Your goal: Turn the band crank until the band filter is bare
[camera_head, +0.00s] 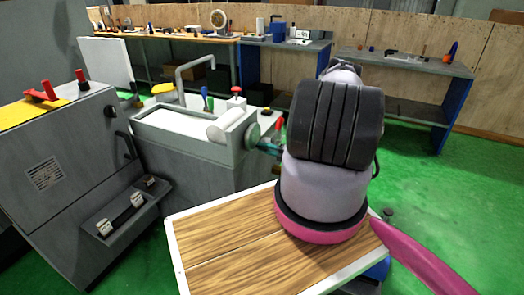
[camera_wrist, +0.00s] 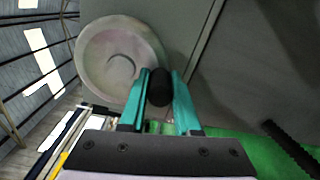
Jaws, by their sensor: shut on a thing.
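The band filter unit is a grey box (camera_head: 190,165) with a pale, flat white surface (camera_head: 170,120) in its top and a white roller (camera_head: 222,128) at its right end. The band crank is a round grey-green disc (camera_head: 252,136) on the box's right end. In the wrist view the crank disc (camera_wrist: 108,62) is large and pale, with a black handle (camera_wrist: 160,86) near its rim. My gripper (camera_wrist: 160,95) has its teal fingers shut on this handle, one on each side. In the head view my gripper (camera_head: 268,147) is partly hidden by my arm.
A grey machine cabinet (camera_head: 60,180) with red levers stands at the left. A bent grey pipe (camera_head: 190,75) rises behind the box, and bottles stand near its right end. Workbenches (camera_head: 400,65) line the back wall. Green floor (camera_head: 430,190) is free at the right.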

